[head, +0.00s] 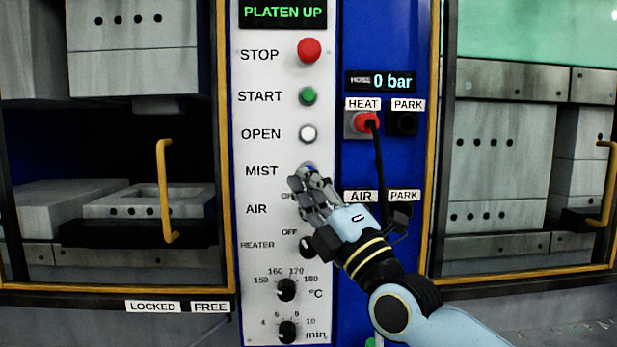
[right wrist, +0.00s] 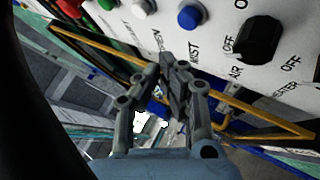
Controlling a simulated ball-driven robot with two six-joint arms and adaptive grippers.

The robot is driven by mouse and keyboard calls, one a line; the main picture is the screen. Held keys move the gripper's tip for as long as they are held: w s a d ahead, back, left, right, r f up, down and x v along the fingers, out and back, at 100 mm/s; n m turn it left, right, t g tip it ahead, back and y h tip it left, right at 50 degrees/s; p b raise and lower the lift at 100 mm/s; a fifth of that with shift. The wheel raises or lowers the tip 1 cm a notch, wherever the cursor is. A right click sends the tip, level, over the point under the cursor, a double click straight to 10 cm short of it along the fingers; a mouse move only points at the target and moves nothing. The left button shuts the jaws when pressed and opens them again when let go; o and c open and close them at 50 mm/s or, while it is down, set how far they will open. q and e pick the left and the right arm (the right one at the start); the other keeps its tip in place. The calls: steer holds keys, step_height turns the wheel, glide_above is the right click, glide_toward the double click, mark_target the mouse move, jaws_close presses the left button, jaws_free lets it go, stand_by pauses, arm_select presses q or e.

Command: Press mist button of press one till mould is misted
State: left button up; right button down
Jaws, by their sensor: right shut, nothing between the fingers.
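The blue mist button (head: 307,167) sits beside the MIST label on the white control panel (head: 262,225). In the head view it is partly hidden by my right gripper (head: 305,180). The right gripper is shut and empty, its fingertips just below the button. In the right wrist view the blue button (right wrist: 190,17) shows clear of the closed fingertips (right wrist: 170,58); I cannot tell for sure whether they touch the panel. In the left press, the lower mould half (head: 150,203) is a grey block with an open cavity. The panel display (head: 283,13) reads PLATEN UP. My left gripper is not in view.
A red STOP button (head: 309,50), green START button (head: 308,96) and white OPEN button (head: 308,133) are above. A black heater switch (head: 307,246) and two dials are below. A black hose hangs from the red HEAT plug (head: 366,122). Yellow handles flank the panel.

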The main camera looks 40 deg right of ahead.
steer(key=shift+w+d, duration=0.35)
steer(key=shift+w, duration=0.2)
steer(key=shift+w+d, duration=0.3)
steer(key=shift+w, duration=0.25)
steer(key=shift+w, duration=0.1)
stand_by(0.6)
steer(key=shift+w+d+p, duration=0.2)
steer(key=shift+w+p, duration=0.05)
steer(key=shift+p, duration=0.1)
steer(key=shift+w+d, duration=0.25)
steer(key=shift+w, duration=0.15)
stand_by(0.7)
steer(key=shift+s, duration=0.1)
stand_by(0.3)
steer(key=shift+s+a+p, duration=0.45)
steer(key=shift+s+p, duration=0.25)
